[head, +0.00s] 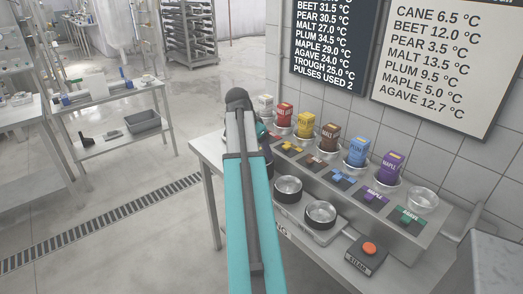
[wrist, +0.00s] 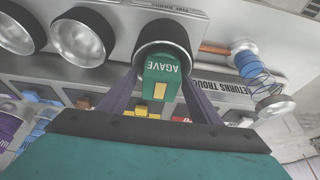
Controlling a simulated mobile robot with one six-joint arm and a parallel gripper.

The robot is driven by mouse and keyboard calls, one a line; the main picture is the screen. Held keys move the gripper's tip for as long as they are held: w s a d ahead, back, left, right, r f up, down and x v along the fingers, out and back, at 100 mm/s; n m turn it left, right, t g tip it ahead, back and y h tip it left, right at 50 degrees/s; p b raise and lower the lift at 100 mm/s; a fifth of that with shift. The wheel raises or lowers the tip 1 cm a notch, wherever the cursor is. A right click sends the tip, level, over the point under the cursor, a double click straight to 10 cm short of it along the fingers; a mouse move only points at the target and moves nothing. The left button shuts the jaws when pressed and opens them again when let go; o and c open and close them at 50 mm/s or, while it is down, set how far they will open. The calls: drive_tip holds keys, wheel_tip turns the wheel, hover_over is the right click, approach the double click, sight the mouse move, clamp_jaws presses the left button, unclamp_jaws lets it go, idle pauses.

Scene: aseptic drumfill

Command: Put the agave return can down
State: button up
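The green agave can (wrist: 162,78), with a yellow patch and a label upside down in the wrist view, is between the two dark fingers of my gripper (wrist: 162,88). The fingers lie close against its sides and look shut on it. A dark-rimmed round cup (wrist: 165,28) is directly behind the can; I cannot tell whether the can touches it or is inside it. In the head view my arm hides the gripper and the can. The clear dish (head: 422,201) by the green AGAVE label (head: 411,220) is empty.
Two dark-rimmed cups (head: 288,188) (head: 320,213) stand on the lower ledge, near a red-button box (head: 366,255). Several coloured cans, such as the purple maple can (head: 391,167), stand in dishes on the shelf. A blue coiled piece (wrist: 255,75) is close right of the gripper.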

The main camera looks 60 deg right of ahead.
drive_tip(key=shift+r, duration=0.25)
drive_tip(key=b+v, duration=0.1)
drive_tip(key=v, duration=1)
drive_tip(key=shift+a+r, duration=0.2)
drive_tip(key=shift+r, duration=0.15)
drive_tip(key=shift+w, duration=0.1)
drive_tip(key=shift+f, duration=0.1)
idle(0.5)
